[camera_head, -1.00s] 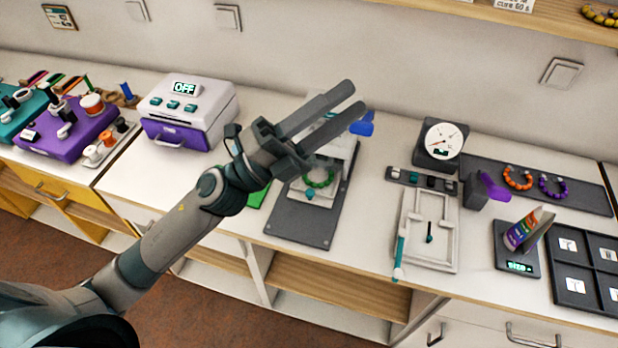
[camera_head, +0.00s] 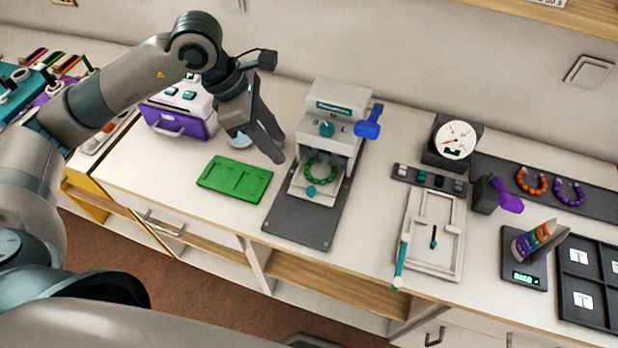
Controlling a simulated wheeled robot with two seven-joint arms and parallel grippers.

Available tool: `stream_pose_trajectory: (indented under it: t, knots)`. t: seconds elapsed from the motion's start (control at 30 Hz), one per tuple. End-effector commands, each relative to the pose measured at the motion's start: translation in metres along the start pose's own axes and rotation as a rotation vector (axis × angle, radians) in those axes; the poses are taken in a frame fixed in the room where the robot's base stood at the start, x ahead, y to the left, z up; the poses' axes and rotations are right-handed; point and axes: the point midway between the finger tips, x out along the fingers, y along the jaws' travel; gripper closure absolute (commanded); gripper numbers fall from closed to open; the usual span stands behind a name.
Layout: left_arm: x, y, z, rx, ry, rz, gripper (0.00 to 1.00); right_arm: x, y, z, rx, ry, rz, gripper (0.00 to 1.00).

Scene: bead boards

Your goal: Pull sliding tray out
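A white press (camera_head: 345,118) with a blue side lever (camera_head: 369,122) stands on a dark base plate (camera_head: 300,222). Its sliding tray (camera_head: 298,186) is at the lower front opening and carries a ring of green beads (camera_head: 320,169). A teal knob (camera_head: 311,191) sits on the tray's front edge. My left gripper (camera_head: 279,152) is left of the press, above the counter, with its fingers pointing down and right. Its fingers look apart with nothing between them, and it does not touch the tray. My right gripper is not in view.
A green board (camera_head: 235,178) lies left of the base plate. A purple and white machine (camera_head: 180,118) stands behind my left arm. To the right are a dial gauge (camera_head: 455,140), a white frame (camera_head: 432,236) and a purple-handled tool (camera_head: 497,195). The counter's front edge is close.

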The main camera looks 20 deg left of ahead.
Motion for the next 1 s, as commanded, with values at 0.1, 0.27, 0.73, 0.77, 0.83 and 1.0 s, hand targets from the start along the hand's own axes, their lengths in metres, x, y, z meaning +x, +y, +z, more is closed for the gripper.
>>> stream_pose_trajectory:
  t: [0.1, 0.27, 0.73, 0.77, 0.83, 1.0]
  knots:
    - [-0.001, 0.002, -0.003, 0.001, 0.013, 0.008, 0.63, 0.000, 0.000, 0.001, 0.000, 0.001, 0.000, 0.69]
    - [-0.001, 0.002, -0.003, 0.001, 0.011, 0.006, 0.63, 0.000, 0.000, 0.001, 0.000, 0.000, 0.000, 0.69]
    - [0.024, 0.000, -0.002, 0.001, 0.010, 0.000, 0.63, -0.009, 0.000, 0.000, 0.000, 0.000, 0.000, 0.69]
    - [0.028, 0.000, -0.002, 0.001, 0.010, 0.000, 0.63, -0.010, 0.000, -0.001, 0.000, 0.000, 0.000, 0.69]
    - [0.038, 0.000, -0.002, -0.001, 0.010, 0.000, 0.63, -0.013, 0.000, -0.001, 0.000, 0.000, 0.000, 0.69]
    - [0.067, 0.000, -0.002, -0.001, 0.010, -0.001, 0.63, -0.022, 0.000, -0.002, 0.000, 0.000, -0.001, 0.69]
